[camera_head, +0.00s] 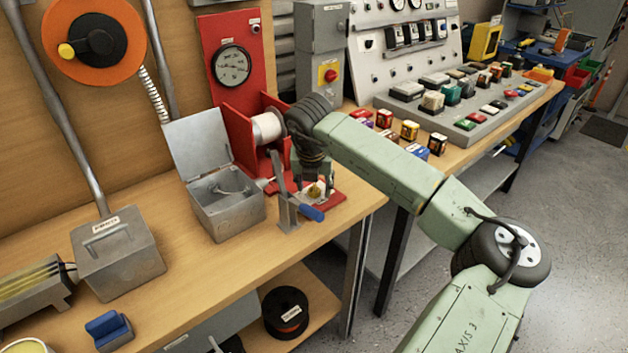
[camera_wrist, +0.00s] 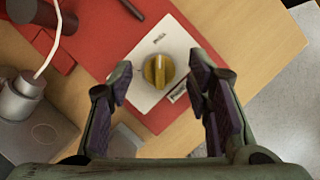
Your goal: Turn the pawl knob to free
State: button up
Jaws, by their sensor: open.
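The pawl knob (camera_wrist: 159,71) is a round yellow knob with a pale mark line, on a white plate (camera_wrist: 146,97) over a red base (camera_wrist: 258,35). In the head view the knob (camera_head: 315,190) shows small under my arm's end. My gripper (camera_wrist: 163,86) is open, with its dark-padded fingers to the left and right of the knob in the wrist view. I cannot tell whether the fingers are level with the knob or above it. No contact shows. The small label print on the plate is too small to read fully.
A crank with a blue handle (camera_head: 312,213) stands just in front of the knob. A white spool (camera_head: 267,126) in a red frame is behind. An open grey box (camera_head: 228,205) stands to the left. Several coloured blocks (camera_head: 409,130) lie to the right.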

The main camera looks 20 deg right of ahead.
jog(key=shift+w+f, duration=0.1)
jog(key=shift+f, duration=0.1)
grip_shut()
dwell(0.6)
